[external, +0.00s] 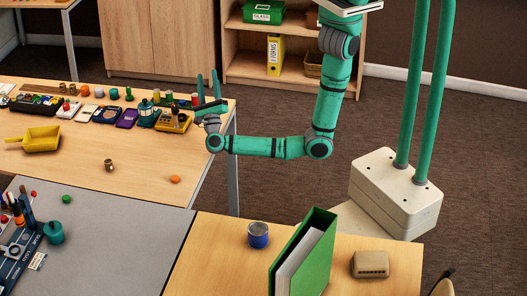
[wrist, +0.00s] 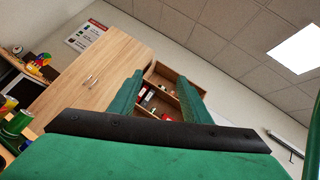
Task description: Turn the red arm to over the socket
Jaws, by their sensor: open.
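My gripper (external: 208,80) is raised above the far right end of the wooden table, its two green fingers apart and pointing up, with nothing between them. The open fingers also show in the wrist view (wrist: 159,82), pointing toward a cupboard and shelf. I cannot make out the red arm or the socket for certain in either view. A dark blue board (external: 12,262) with upright parts and a ring lies at the left edge of the external view, partly cut off. It is well away from my gripper.
A yellow device (external: 173,122), a teal lantern-like object (external: 146,113) and several small items line the wooden table's back. A yellow scoop (external: 40,139) lies at left. A blue cup (external: 258,235) and green binder (external: 305,255) stand at front. The grey tabletop's middle (external: 125,235) is clear.

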